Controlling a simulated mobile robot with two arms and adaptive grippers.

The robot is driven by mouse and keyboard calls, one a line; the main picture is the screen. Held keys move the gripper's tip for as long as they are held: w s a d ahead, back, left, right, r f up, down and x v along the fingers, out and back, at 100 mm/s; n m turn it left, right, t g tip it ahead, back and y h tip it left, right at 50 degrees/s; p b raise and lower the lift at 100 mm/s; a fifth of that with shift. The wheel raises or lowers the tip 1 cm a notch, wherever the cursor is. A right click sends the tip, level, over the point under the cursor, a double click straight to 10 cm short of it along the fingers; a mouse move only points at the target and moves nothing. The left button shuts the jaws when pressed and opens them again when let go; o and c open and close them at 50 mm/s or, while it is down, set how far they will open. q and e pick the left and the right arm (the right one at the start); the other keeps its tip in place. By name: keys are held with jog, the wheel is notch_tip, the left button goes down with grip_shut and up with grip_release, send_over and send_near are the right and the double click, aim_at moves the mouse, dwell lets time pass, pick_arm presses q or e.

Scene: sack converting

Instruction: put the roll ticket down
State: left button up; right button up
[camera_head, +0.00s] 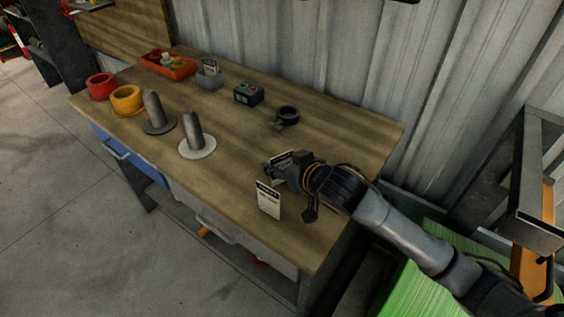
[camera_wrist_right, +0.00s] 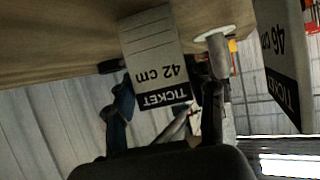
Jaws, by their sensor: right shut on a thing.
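My right gripper (camera_head: 276,169) is low over the right part of the bench and shut on a white ticket (camera_head: 283,157) with a black band. In the right wrist view this held ticket (camera_wrist_right: 152,48) appears upside down and reads "TICKET 42 cm", between the two fingers (camera_wrist_right: 166,98). I cannot tell whether its edge touches the bench top. A second ticket (camera_head: 268,199) stands upright on the bench in front of the gripper. In the right wrist view a ticket reading "46 cm" (camera_wrist_right: 284,55) shows at the right. My left gripper is not in view.
The wooden bench (camera_head: 232,176) holds two grey spindles on round bases (camera_head: 194,128), yellow (camera_head: 127,99) and red (camera_head: 101,86) rolls, an orange tray (camera_head: 168,68), a grey ticket holder (camera_head: 209,78), a button box (camera_head: 248,94) and a black ring-shaped tool (camera_head: 287,115). Corrugated wall stands behind.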

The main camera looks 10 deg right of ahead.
jog(key=o, duration=0.7)
jog(key=shift+f, duration=0.1)
jog(key=shift+o, duration=0.2)
